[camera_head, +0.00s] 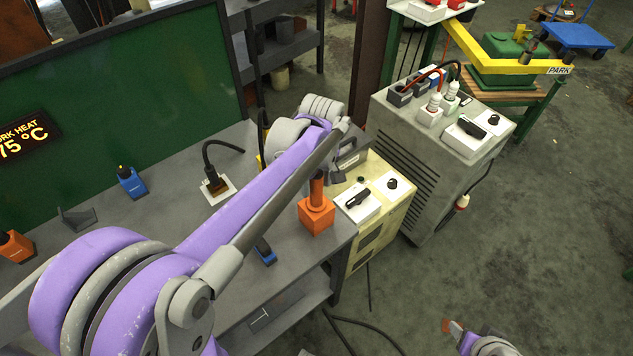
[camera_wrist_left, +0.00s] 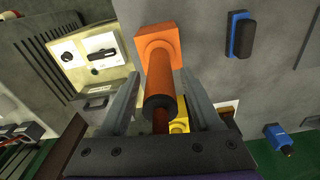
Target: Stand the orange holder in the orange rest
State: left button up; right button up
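The orange holder (camera_head: 317,188), a cylinder with a dark end, stands upright in a square orange block, the orange rest (camera_head: 317,217), at the table's right end. In the left wrist view the holder (camera_wrist_left: 160,75) rises from the rest (camera_wrist_left: 153,43) toward the camera. My left gripper (camera_wrist_left: 160,90) has its fingers apart on either side of the holder, with a gap on the left. It looks open, and the holder's top is between the fingers. Part of my right arm (camera_head: 490,345) shows at the lower right of the head view, with a small orange-red piece by its end; its fingers are unclear.
Another orange block (camera_head: 15,246) sits at the table's far left. A blue block (camera_head: 131,183), a white plate (camera_head: 217,190) with a black cable and a blue-black piece (camera_head: 264,251) are on the table. A cream cabinet (camera_head: 378,215) with switches stands close right of the rest.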

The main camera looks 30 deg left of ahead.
pick_arm(q)
jog(key=shift+o, duration=0.4)
jog(key=r, duration=1)
jog(key=shift+s+d+r+p, duration=0.2)
jog(key=shift+d+r+p, duration=0.15)
jog(key=shift+r, duration=0.05)
jog(key=s+d+f+m+t, duration=0.2)
jog(key=s+d+f+m, duration=0.1)
jog(key=s+f+m, duration=0.3)
jog(key=s+d+f+m+t, duration=0.3)
jog(key=s+f+m, duration=0.3)
jog(key=s+f, duration=0.1)
jog(key=shift+s+h, duration=0.3)
jog(key=shift+s, duration=0.5)
